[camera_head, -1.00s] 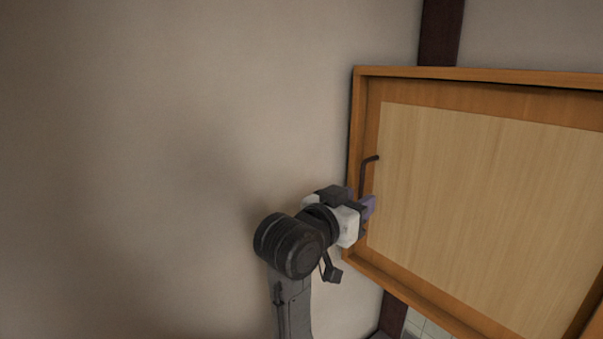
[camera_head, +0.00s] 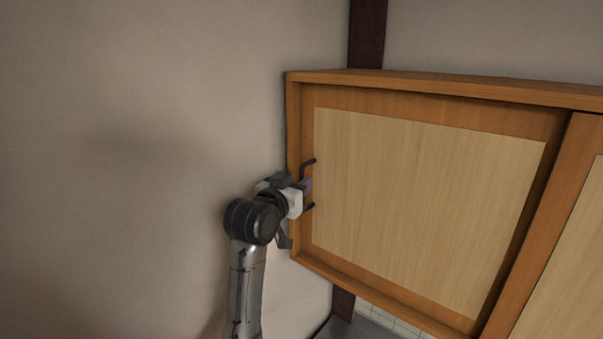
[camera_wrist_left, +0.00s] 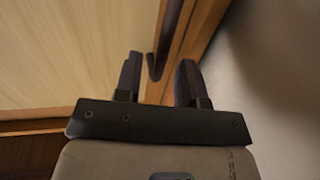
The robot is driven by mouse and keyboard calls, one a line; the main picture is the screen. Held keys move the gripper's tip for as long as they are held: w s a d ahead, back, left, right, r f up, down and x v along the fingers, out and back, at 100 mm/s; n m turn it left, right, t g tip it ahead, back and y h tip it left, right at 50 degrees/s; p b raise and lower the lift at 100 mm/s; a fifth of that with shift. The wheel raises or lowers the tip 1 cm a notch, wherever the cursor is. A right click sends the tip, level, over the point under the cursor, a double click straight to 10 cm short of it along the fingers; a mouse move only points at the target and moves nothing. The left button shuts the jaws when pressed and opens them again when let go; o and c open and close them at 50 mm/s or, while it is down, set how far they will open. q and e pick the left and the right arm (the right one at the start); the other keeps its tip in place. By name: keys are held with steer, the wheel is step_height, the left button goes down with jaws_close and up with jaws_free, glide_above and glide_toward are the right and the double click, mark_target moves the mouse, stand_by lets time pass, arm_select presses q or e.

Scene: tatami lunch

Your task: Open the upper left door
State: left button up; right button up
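The upper left door (camera_head: 425,205) is a pale wood panel with an orange-brown frame. It sits in the cabinet with no gap visible at its left edge. Its dark bar handle (camera_head: 309,162) is upright near the left edge, and the handle's middle is hidden by my left gripper (camera_head: 304,187). In the left wrist view, the two dark fingers of my left gripper (camera_wrist_left: 158,78) are apart. The handle (camera_wrist_left: 165,45) shows between them, and I see no clear contact. My right gripper is in neither view.
Another door (camera_head: 575,265) with the same frame stands to the right. The cabinet's top board (camera_head: 440,84) runs above both. A bare plaster wall (camera_head: 130,100) is to the left, with a dark post (camera_head: 367,35) behind the cabinet.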

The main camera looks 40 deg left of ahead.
arm_select(q)
steer(key=shift+p+x, duration=0.4)
steer(key=shift+x, duration=1)
jaws_close()
